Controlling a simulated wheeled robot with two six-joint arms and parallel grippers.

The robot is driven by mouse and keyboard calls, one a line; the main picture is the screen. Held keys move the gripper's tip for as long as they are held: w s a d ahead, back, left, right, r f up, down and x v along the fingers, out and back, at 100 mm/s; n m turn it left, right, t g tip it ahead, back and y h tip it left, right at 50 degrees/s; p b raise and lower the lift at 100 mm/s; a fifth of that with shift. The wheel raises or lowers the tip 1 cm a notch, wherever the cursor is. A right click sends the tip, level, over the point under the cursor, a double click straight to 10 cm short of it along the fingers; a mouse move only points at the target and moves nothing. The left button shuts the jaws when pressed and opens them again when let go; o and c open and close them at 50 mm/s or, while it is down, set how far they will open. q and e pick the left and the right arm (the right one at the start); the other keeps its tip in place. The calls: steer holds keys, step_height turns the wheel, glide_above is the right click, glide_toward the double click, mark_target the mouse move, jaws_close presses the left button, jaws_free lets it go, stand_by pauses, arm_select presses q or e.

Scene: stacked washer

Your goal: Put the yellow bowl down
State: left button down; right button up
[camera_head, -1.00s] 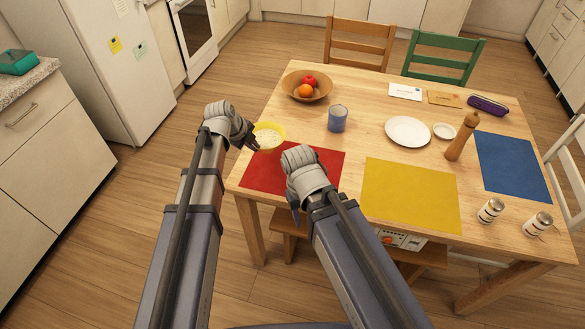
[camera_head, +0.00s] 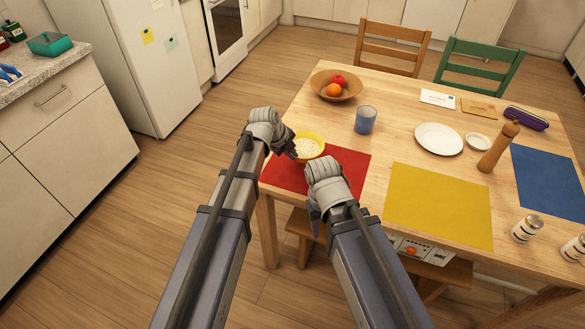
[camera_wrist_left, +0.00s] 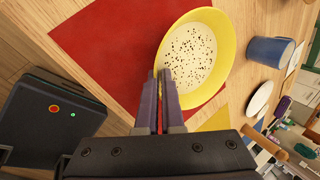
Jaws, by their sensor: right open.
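The yellow bowl (camera_head: 318,154) holds pale contents with dark specks and shows upright at the upper edge of the red placemat (camera_head: 350,176). My left gripper (camera_head: 291,151) is pinched on its near-left rim. In the left wrist view the narrow fingers (camera_wrist_left: 163,78) meet the rim of the bowl (camera_wrist_left: 226,62), with the red placemat (camera_wrist_left: 110,45) below. I cannot tell whether the bowl's base touches the mat. My right gripper (camera_head: 314,218) is open and empty, near the front edge of the red placemat.
A blue mug (camera_head: 366,120) stands right of the bowl, and a wooden fruit bowl (camera_head: 322,88) behind it. A yellow placemat (camera_head: 438,205), a white plate (camera_head: 438,139) and a pepper mill (camera_head: 496,150) are further right on the table (camera_head: 400,85).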

arm_select(q)
steer(key=shift+f, duration=0.1)
step_height(320, 180, down, 4)
steer(key=b, duration=0.3)
steer(key=shift+r+b, duration=0.25)
steer(key=shift+b, duration=0.05)
steer(key=shift+f, duration=0.15)
steer(key=c, duration=1.1)
jaws_free()
steer(key=shift+o, duration=0.2)
steer(key=shift+r, duration=0.2)
